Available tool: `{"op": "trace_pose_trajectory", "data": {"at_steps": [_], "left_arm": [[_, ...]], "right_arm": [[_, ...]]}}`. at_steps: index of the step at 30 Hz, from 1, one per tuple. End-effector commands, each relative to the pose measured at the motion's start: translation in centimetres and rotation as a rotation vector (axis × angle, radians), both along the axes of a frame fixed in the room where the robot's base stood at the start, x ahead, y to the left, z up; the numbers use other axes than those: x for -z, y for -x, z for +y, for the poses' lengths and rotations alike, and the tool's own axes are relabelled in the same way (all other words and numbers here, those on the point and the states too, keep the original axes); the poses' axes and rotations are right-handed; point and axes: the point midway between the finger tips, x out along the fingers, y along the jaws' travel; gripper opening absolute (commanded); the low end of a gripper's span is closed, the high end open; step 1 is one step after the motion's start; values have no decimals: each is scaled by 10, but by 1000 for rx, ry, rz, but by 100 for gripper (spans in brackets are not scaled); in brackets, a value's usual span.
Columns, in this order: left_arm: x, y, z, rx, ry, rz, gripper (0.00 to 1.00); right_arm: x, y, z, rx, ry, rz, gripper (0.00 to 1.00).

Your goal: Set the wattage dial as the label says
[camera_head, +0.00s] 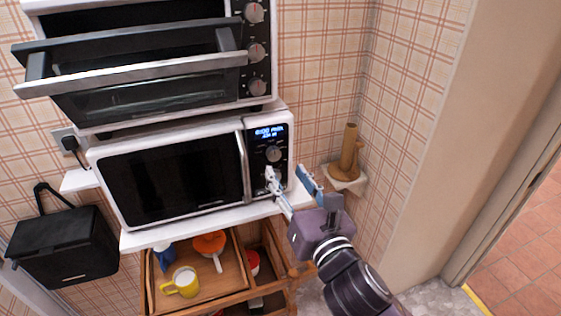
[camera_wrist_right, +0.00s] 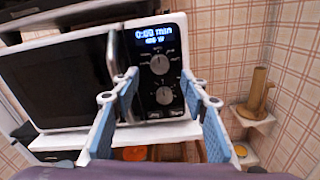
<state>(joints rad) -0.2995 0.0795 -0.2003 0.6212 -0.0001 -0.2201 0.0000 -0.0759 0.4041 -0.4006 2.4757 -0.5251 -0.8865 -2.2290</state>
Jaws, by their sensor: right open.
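The white microwave (camera_head: 170,180) stands on a white shelf below an oven, with a black control panel on its right side. In the right wrist view the panel shows an upper dial (camera_wrist_right: 160,64) and a lower dial (camera_wrist_right: 164,96), both round and grey. A blue-lit display (camera_wrist_right: 154,34) above them reads 0:00 min, with a small second line too blurred to read surely. I cannot tell which dial sets the wattage, and no label reads clearly. My right gripper (camera_head: 286,171) is open and empty in front of the panel's lower part, fingers either side of the dials. My left gripper is out of view.
An oven (camera_head: 150,60) with its front door handle jutting out sits above. Below, an open wooden drawer (camera_head: 215,295) holds a yellow mug (camera_head: 182,282) and other items. A small corner shelf (camera_head: 345,182) with a brown object (camera_head: 349,150) is right of the microwave.

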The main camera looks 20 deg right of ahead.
Motion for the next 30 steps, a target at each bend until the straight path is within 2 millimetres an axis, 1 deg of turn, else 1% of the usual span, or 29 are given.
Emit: {"op": "trace_pose_trajectory", "data": {"at_steps": [1, 2, 3, 6, 10, 15, 22, 23, 30], "left_arm": [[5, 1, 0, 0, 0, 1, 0], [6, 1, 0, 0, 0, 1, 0], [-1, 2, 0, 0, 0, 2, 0], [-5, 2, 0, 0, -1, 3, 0], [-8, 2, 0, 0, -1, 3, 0], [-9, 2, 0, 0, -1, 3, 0], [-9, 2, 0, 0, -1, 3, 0], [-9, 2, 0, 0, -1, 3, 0], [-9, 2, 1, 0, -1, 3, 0]], "right_arm": [[1, -8, 0, 0, -1, -5, 41], [0, -12, 0, 1, -1, -4, 41], [-3, -20, 0, 1, -3, -2, 41], [-3, -36, 1, 2, -3, -1, 41], [-2, -51, 2, 0, -2, 0, 41], [-1, -60, 2, -1, -3, 0, 41], [0, -60, 2, -1, -3, 0, 41], [0, -60, 2, -1, -3, 0, 39], [0, -60, 2, -1, -3, 0, 12]]}}
